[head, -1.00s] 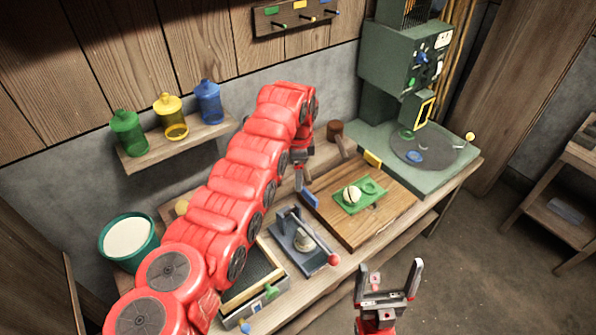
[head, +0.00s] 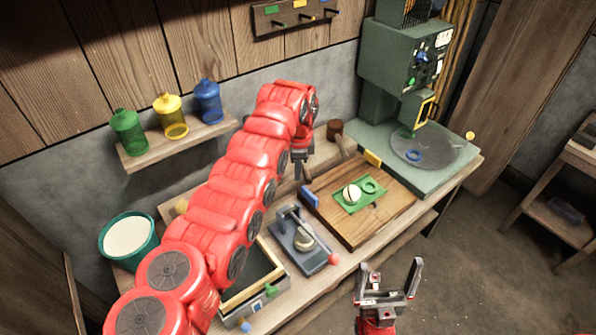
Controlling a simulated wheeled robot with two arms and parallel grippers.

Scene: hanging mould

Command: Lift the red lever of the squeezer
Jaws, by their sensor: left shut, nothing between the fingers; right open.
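The squeezer (head: 297,236) is a small grey press on the workbench, with a round pale part at its middle. The red end of its lever (head: 333,259) sits low at the front right. My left gripper (head: 301,176) is shut and empty, pointing down behind the squeezer and apart from it. My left arm crosses the bench just left of the squeezer. My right gripper (head: 391,268) is open and empty, in front of the bench edge, to the right of and nearer than the lever.
A wooden board (head: 345,232) with a green mould (head: 370,198) lies right of the squeezer. A grey tray (head: 258,295) stands at its left, partly behind my arm. A green machine (head: 400,60) with a turntable is at the back right. A teal bucket (head: 152,254) is at the left.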

